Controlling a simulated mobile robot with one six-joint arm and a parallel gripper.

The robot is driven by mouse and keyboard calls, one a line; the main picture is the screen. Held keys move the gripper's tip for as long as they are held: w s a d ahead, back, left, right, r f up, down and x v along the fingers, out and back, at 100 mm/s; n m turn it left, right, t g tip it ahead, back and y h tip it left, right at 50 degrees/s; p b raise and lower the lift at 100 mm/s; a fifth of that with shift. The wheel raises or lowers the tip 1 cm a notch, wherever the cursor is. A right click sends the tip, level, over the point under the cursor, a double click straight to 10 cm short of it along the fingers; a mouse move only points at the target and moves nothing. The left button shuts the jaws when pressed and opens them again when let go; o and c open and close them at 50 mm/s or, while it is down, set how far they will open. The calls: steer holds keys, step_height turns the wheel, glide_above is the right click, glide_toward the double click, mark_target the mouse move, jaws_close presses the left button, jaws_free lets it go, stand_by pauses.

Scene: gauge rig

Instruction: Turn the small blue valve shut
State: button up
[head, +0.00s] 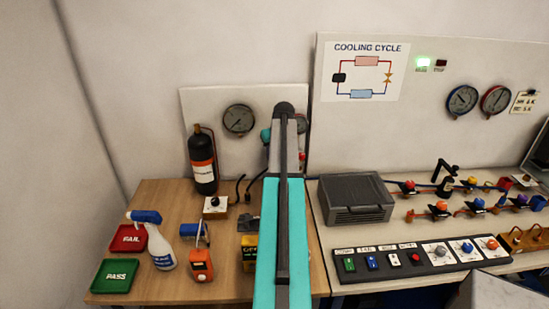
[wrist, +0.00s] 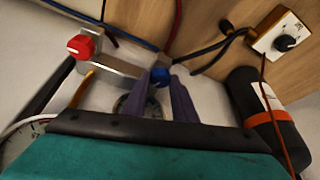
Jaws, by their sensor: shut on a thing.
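The small blue valve (wrist: 160,76) shows in the wrist view as a round blue knob on a grey metal fitting. My gripper (wrist: 161,84) has its two dark purple fingers on either side of the knob and is shut on it. A red valve knob (wrist: 84,46) sits on the same metal piece to the left, apart from the fingers. In the head view my own arm covers the blue valve and my fingers. The knob's exact turn angle cannot be told.
In the head view a black bottle (head: 203,165) stands left of my arm, below a round gauge (head: 239,119) on the panel. A grey case (head: 355,200) sits to the right. In the wrist view a white box with a black dial (wrist: 284,40) and cables lie close by.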

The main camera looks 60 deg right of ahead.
steer(key=m+b, duration=0.1)
steer(key=m, duration=0.1)
steer(key=m+g+h+b, duration=0.1)
steer(key=m, duration=0.1)
steer(key=m+g+b, duration=0.1)
steer(key=m, duration=0.1)
steer(key=shift+w+m+h, duration=0.3)
steer(key=shift+m+h, duration=0.1)
steer(key=m+g+b, duration=0.1)
steer(key=m, duration=0.1)
steer(key=shift+w+m, duration=0.1)
steer(key=shift+m, duration=0.3)
steer(key=shift+m+g+b, duration=0.7)
steer(key=shift+m, duration=0.7)
steer(key=o, duration=1)
steer(key=shift+a, duration=0.1)
steer(key=shift+o, duration=0.2)
steer(key=shift+r, duration=0.1)
steer(key=s+b+v, duration=0.1)
steer(key=b+v, duration=0.2)
steer(key=v, duration=1)
steer(key=shift+w+a+r+b, duration=0.15)
steer(key=shift+w+r+b, duration=0.15)
steer(key=shift+w, duration=0.15)
